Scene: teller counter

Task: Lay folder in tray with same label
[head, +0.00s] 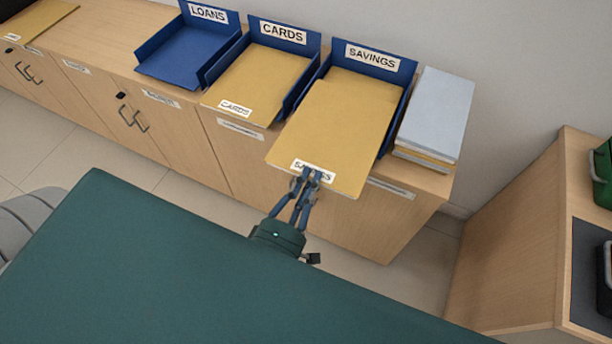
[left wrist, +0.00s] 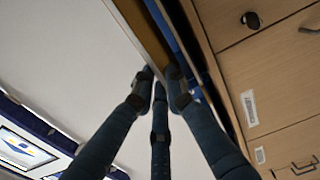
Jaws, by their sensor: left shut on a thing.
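My left gripper (head: 309,180) is shut on the front edge of a manila folder (head: 335,125) labelled SAVINGS. The folder reaches back over the blue SAVINGS tray (head: 400,110), and its front part sticks out past the counter's front edge. I cannot tell whether the held folder rests on anything. In the left wrist view the gripper's fingers (left wrist: 160,80) close together at a thin edge. My right gripper is not in view.
The blue CARDS tray (head: 313,65) to the left holds a manila folder (head: 255,85) labelled CARDS. The blue LOANS tray (head: 185,52) is empty. A stack of grey and manila folders (head: 438,105) stands close to the right. Another manila folder (head: 38,20) lies at the far left.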

